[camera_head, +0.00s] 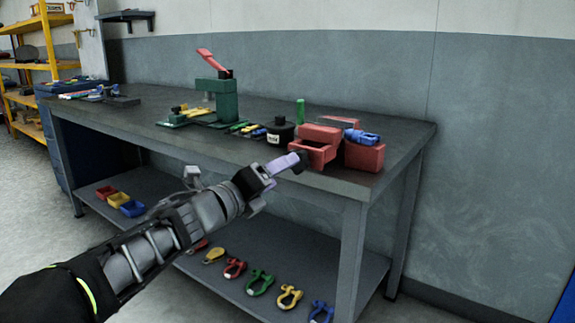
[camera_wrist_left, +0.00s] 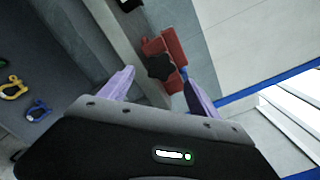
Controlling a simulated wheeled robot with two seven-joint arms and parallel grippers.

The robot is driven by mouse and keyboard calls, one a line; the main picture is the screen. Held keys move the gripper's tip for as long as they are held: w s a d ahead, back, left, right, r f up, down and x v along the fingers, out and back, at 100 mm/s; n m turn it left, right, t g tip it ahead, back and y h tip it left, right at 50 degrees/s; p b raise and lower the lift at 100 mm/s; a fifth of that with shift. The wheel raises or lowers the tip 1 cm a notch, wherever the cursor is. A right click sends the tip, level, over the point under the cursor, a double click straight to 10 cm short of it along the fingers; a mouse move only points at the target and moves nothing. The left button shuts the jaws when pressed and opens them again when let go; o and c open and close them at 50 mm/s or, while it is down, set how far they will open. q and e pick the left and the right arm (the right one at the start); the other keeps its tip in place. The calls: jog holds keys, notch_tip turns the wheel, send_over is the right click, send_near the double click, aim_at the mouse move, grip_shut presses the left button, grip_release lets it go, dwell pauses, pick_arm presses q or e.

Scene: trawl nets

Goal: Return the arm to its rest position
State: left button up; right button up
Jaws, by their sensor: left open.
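My left arm reaches in from the lower left in the head view. My right gripper is in neither view.
A yellow rack (camera_head: 50,45) stands far left.

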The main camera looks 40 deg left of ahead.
pick_arm(q)
jog(key=shift+s, duration=0.75)
